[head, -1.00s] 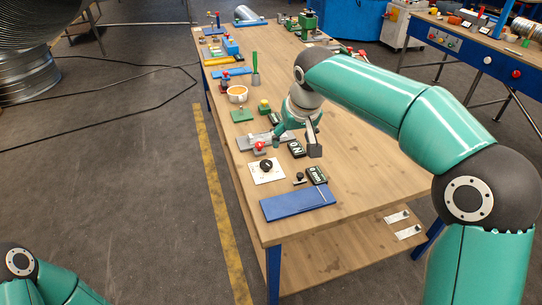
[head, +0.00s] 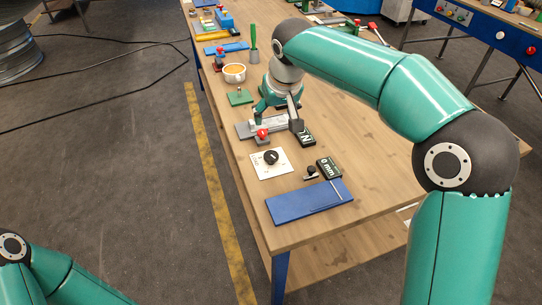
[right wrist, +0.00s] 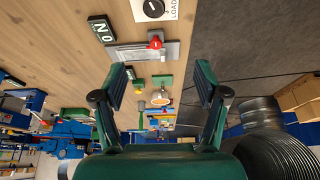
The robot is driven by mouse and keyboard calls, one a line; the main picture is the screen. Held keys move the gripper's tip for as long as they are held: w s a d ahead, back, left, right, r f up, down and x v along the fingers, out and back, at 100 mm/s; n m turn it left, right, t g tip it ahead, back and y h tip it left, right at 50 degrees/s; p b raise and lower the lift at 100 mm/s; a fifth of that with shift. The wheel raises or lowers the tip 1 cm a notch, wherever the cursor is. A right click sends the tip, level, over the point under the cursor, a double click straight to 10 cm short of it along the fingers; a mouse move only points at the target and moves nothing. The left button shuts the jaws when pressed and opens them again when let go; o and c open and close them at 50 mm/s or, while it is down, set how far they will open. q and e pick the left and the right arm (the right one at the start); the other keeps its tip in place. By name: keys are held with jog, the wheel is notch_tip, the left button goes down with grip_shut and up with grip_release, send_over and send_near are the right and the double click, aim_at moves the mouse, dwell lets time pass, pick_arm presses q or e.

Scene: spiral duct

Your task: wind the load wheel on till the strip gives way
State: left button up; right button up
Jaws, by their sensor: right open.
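The load wheel looks like the black dial (head: 271,157) on a white plate (head: 257,170). In the right wrist view the dial (right wrist: 153,8) has the word LOAD beside it. Past it lies a grey fixture (head: 243,130) with a red knob (head: 262,134); the knob also shows in the right wrist view (right wrist: 155,42). A pale metallic strip (right wrist: 133,53) seems to lie along the fixture. My right gripper (head: 277,113) is open and empty over the fixture, beyond the dial; its fingers (right wrist: 160,76) are wide apart. My left gripper is out of view.
A display reading 0 N (head: 305,137) stands right of the fixture, and a 0 mm display (head: 328,167) nearer. A blue plate (head: 300,205) lies at the near end. An orange-filled cup (head: 234,73) and green block (head: 239,97) stand beyond. The bench's near right is bare.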

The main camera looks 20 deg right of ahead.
notch_tip(320, 180, down, 5)
jog(key=d+b, duration=0.1)
jog(key=b, duration=0.3)
pick_arm(q)
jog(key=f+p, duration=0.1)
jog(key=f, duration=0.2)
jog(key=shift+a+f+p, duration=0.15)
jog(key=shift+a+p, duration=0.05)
jog(key=shift+p, duration=0.1)
pick_arm(e)
send_near(272, 155)
jog(key=x, duration=0.9)
jog(key=shift+a, duration=0.1)
jog(key=c, duration=1.1)
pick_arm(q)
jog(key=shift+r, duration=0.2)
pick_arm(e)
jog(key=shift+n+y, duration=0.4)
jog(key=shift+n, duration=0.6)
jog(key=shift+c, duration=0.2)
jog(key=o, duration=1.1)
